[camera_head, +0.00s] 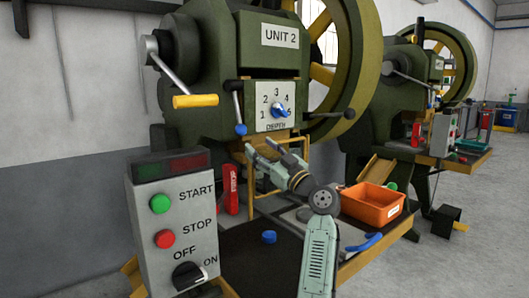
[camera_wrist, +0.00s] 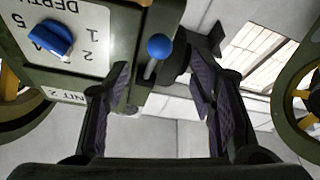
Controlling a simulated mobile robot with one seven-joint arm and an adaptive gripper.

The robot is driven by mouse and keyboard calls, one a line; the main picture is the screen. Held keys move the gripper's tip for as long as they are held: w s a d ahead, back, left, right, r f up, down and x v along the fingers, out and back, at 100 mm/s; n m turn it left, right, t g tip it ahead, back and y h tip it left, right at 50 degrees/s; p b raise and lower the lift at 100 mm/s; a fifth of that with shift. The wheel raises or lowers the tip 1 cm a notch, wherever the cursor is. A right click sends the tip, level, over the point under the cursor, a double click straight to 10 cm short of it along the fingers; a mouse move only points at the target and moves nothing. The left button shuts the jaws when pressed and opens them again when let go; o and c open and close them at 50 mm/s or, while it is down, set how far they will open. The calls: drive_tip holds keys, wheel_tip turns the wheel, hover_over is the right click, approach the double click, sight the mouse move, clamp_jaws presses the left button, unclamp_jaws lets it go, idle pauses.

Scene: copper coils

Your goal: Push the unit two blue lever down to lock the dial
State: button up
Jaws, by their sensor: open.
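The green unit 2 press (camera_head: 205,100) stands in front of me. Its white depth plate (camera_head: 262,98) carries a blue dial knob (camera_head: 280,111), also near the upper left of the wrist view (camera_wrist: 50,38). My gripper (camera_head: 259,148) is open and empty, just below and right of that ball. In the wrist view, which is turned upside down, the blue ball (camera_wrist: 159,45) appears between the spread fingers (camera_wrist: 157,68), apparently beyond their tips. I see no contact.
A yellow-handled crank (camera_head: 195,101) sticks out at left. A black-knobbed lever (camera_head: 348,114) is right of the plate. A control box (camera_head: 150,218) stands at front left. An orange bin (camera_head: 373,203) and a blue cap (camera_head: 269,237) rest on the bench below my arm.

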sight(244, 129)
drive_tip(key=shift+s+d+f, duration=0.2)
drive_tip(key=shift+s+d, duration=0.15)
drive_tip(key=shift+s, duration=0.1)
